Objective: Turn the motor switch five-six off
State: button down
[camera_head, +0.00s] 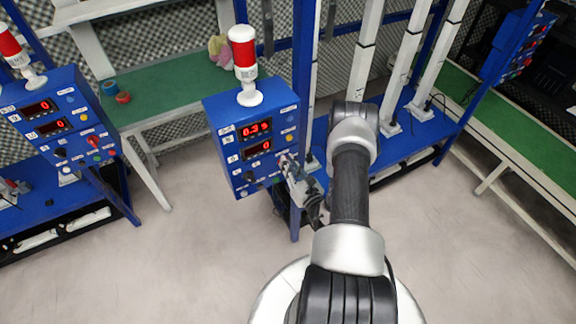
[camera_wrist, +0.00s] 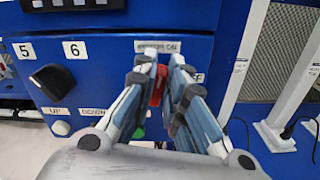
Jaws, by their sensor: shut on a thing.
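The blue control box (camera_head: 225,150) in the middle of the head view carries two red displays. The upper one reads about 0.39 and the lower one 0. In the wrist view, the box's face (camera_wrist: 105,70) shows labels 5 and 6 above a black knob. To the right of the knob, a red switch (camera_wrist: 158,85) sits under a label that seems to read MOTOR ON, with part of an OFF label at its right. My gripper (camera_wrist: 166,75) is shut on the red switch, one finger on each side. The fingers hide much of it.
A red and white signal lamp (camera_head: 244,65) stands on the box. A similar blue box (camera_head: 58,120) is at the left. A green-topped table (camera_head: 175,85) is behind, and white posts (camera_head: 410,60) stand at the right. The floor in front is clear.

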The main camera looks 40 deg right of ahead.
jog(key=shift+s+d+f+m+b, duration=0.1)
jog(key=shift+d+f+m+b, duration=0.25)
jog(key=shift+m, duration=2.2)
jog(key=shift+w+d+f+m+b, duration=0.15)
jog(key=shift+m+b, duration=0.35)
jog(key=shift+m, duration=2.1)
jog(key=shift+s+d+f+m+b, duration=0.15)
jog(key=shift+f+m+b, duration=0.2)
jog(key=shift+m, duration=2.2)
jog(key=shift+r, duration=0.1)
jog(key=c, duration=1.7)
grip_release()
jog(key=shift+o, duration=0.3)
jog(key=v, duration=1.2)
